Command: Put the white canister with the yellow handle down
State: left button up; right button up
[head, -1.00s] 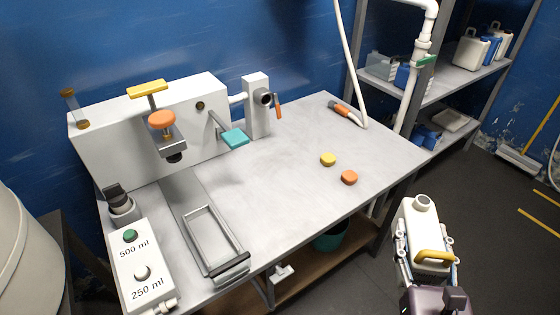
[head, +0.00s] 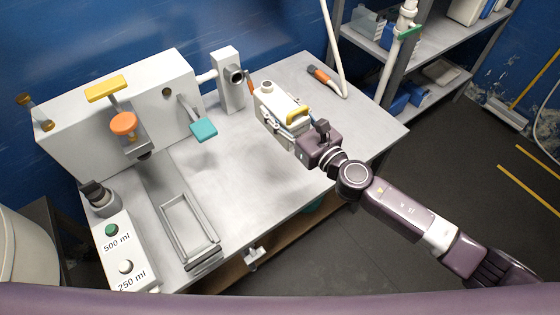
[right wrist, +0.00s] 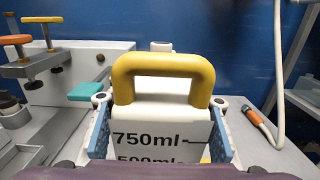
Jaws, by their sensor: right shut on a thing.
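The white canister (head: 273,97) with the yellow handle (head: 297,114) is over the right part of the metal table (head: 230,160), roughly upright, its open neck at the top. My right gripper (head: 284,122) is shut on it, one finger along each side. In the right wrist view the canister (right wrist: 160,115) stands between the blue finger pads, with "750ml" on its near face and the yellow handle (right wrist: 163,65) above. Its base is hidden, so I cannot tell whether it touches the table. My left gripper is not in view.
A white machine (head: 150,90) with a teal lever pad (head: 203,130) stands along the back. A metal tray frame (head: 188,225) and a button box (head: 118,250) are at the left. An orange-handled tool (head: 322,77) lies at the back right. The table's middle is clear.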

jog(key=shift+w+f+b, duration=0.15)
jog(key=shift+f+b, duration=6.45)
jog(key=shift+f, duration=3.25)
jog(key=shift+f, duration=0.1)
jog(key=o, duration=1.6)
jog(key=shift+f, duration=0.1)
jog(key=shift+r, duration=0.2)
jog(key=v, duration=0.7)
jog(key=shift+s+d, duration=0.15)
jog(key=shift+s, duration=0.1)
